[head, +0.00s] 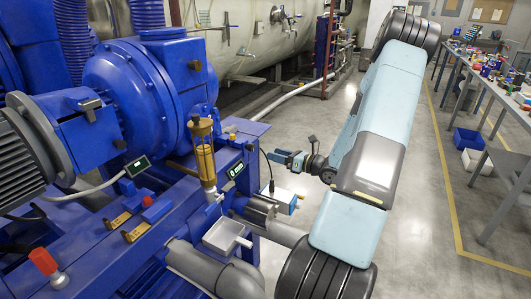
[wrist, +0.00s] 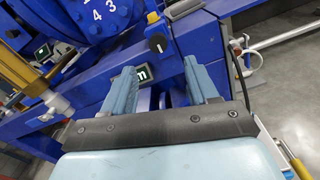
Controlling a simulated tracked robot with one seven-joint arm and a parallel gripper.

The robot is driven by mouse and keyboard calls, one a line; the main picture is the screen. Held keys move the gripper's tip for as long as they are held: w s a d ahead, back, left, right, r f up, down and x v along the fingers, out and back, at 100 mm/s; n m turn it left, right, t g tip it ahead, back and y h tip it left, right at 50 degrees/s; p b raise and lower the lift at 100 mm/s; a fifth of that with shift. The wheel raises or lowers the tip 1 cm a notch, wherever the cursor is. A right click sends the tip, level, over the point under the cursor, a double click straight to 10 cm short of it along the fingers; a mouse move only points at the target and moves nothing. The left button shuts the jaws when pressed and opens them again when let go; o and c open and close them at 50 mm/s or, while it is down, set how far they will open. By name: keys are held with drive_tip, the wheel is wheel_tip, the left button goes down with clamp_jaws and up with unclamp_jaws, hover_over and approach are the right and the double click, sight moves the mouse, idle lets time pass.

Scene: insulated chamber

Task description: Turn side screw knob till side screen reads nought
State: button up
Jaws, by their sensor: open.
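The side screen (head: 236,170) is a small dark display with pale marks on the blue machine's end. In the wrist view the side screen (wrist: 143,73) is partly hidden behind my left finger, and its reading is not legible. A black knob with a pale pointer mark (wrist: 157,43) sits on the blue frame above the screen; I cannot tell whether it is the side screw knob. My gripper (head: 278,157) is open and empty, right of the machine's end. In the wrist view my gripper's (wrist: 158,74) fingers point at the blue frame, apart from the knob.
A second small screen (head: 137,166) stands farther left on the machine. A brass-coloured cylinder (head: 204,155) rises above a grey tray (head: 223,236). A black cable (wrist: 240,75) hangs at the right. Open floor lies right of my arm, before a cluttered bench (head: 490,80).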

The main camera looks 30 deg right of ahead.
drive_tip(key=shift+v, duration=1.8)
drive_tip(key=s+a+r+n+g, duration=0.4)
drive_tip(key=a+r+n+g, duration=0.2)
drive_tip(key=a+n, duration=0.35)
drive_tip(key=s+a+r+n+g, duration=0.4)
drive_tip(key=a+r+n+g, duration=0.3)
drive_tip(key=a, duration=0.4)
drive_tip(key=s+a+r+n+t+h, duration=0.2)
drive_tip(key=s+r+n+t+h, duration=0.1)
drive_tip(key=s+r+n+h, duration=0.6)
drive_tip(key=s+r+n, duration=0.4)
drive_tip(key=s+n, duration=0.3)
drive_tip(key=shift+a+r+t+h, duration=0.2)
drive_tip(key=shift+a+t+h, duration=0.1)
drive_tip(key=shift+a+h, duration=0.1)
drive_tip(key=shift+c, duration=0.4)
